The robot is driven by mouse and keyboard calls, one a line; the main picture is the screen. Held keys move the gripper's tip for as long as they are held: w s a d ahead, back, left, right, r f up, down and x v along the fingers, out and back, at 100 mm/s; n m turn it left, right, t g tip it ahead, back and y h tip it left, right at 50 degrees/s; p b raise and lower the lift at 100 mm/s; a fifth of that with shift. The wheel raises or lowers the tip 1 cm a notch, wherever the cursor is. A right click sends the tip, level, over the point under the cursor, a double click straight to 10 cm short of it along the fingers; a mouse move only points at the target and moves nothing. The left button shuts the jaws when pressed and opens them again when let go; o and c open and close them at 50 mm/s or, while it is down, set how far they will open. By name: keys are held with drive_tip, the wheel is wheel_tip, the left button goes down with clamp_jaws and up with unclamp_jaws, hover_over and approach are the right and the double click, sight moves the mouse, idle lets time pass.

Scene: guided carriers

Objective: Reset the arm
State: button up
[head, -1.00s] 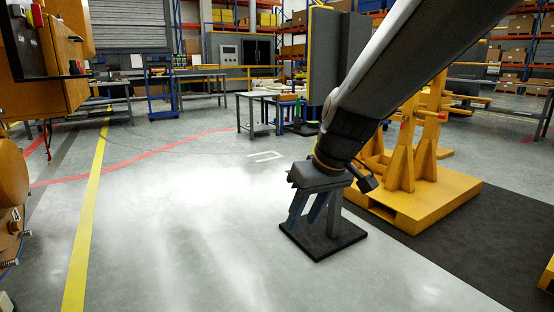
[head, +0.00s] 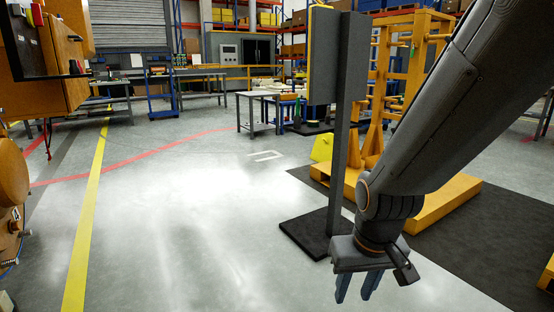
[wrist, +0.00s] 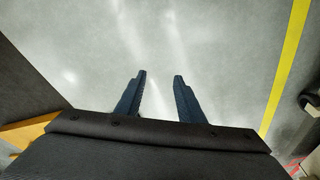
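My gripper (head: 358,287) hangs at the end of my arm at the lower right of the head view, fingers pointing down over the floor. In the wrist view my gripper (wrist: 160,78) shows two dark blue fingers set apart, with only bare grey floor (wrist: 210,35) between and beyond them. It is open and holds nothing.
A dark post with a panel (head: 338,60) stands on a black base plate (head: 303,235) just left of my gripper. A yellow rack (head: 440,190) stands behind my arm on a dark mat (head: 500,235). Orange machinery (head: 45,75) is at the left. The floor between is clear.

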drive_tip(key=s+a+r+n+g, duration=0.2)
drive_tip(key=s+a+n, duration=0.3)
drive_tip(key=s+a, duration=0.75)
drive_tip(key=d+r+m+p, duration=0.3)
drive_tip(key=d+r+p, duration=0.5)
drive_tip(key=r+p, duration=0.3)
drive_tip(key=d+r+m+p, duration=0.3)
drive_tip(key=d+r+p, duration=0.5)
drive_tip(key=r+p, duration=0.4)
drive_tip(key=p, duration=0.3)
drive_tip(key=shift+w, duration=0.35)
drive_tip(key=shift+d, duration=0.1)
